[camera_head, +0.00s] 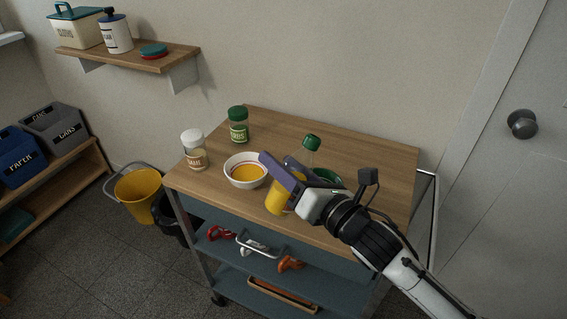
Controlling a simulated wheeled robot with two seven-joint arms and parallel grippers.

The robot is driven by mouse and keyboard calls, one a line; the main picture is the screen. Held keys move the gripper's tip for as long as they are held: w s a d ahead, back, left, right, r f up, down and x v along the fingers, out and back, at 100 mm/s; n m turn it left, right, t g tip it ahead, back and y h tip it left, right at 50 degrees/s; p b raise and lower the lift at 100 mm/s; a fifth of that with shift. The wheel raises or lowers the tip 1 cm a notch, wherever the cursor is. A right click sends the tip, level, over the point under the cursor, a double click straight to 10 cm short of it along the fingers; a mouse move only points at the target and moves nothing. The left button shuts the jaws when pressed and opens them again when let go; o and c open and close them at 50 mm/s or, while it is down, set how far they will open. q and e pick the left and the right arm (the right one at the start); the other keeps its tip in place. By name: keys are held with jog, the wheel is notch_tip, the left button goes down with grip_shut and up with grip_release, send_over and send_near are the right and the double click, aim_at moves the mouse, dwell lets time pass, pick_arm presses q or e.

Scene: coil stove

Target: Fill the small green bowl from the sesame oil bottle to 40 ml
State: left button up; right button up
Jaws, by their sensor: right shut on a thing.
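My right gripper (282,166) is above the front half of the wooden tabletop and is shut on what looks like the sesame oil bottle (310,152). My left gripper is not in view.
A white bowl (233,180) of yellow liquid stands left of the gripper. A white-capped jar (194,150) and a green-lidded herb jar (238,125) stand further left and back. The table's right rear is clear. Lower shelves (222,262) hold small items. A door (510,200) is at right.

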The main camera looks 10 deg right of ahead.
aim_at(273, 184)
jog(key=shift+f+m+b, duration=0.3)
jog(key=shift+f+b, duration=0.7)
jog(key=shift+f, duration=0.3)
jog(key=shift+s+a+f+b, duration=0.1)
jog(key=shift+a+f+b, duration=0.1)
jog(key=shift+b, duration=0.1)
jog(key=shift+s+a+f+m+b, duration=0.15)
jog(key=shift+m+b, duration=0.25)
jog(key=shift+m, duration=0.4)
jog(key=shift+a+f+m, duration=0.1)
jog(key=shift+a+m, duration=0.15)
jog(key=shift+m, duration=0.15)
jog(key=shift+s+a+f+m+b, duration=0.15)
jog(key=shift+f+m+b, duration=0.15)
jog(key=shift+m+b, duration=0.2)
jog(key=shift+s+a+f+m+b, duration=0.2)
jog(key=shift+f+m+b, duration=0.25)
jog(key=shift+m, duration=0.45)
jog(key=shift+a+m+p, duration=0.15)
jog(key=shift+m+p, duration=0.55)
jog(key=shift+m, duration=0.1)
jog(key=shift+r+m+g+y+p, duration=0.3)
jog(key=shift+r+m+p, duration=0.2)
jog(key=shift+p, duration=0.45)
jog(key=shift+r+m+p, duration=0.25)
jog(key=shift+m+p, duration=0.15)
jog(key=shift+m, duration=0.1)
jog(key=shift+f, duration=0.15)
jog(key=shift+r, duration=0.25)
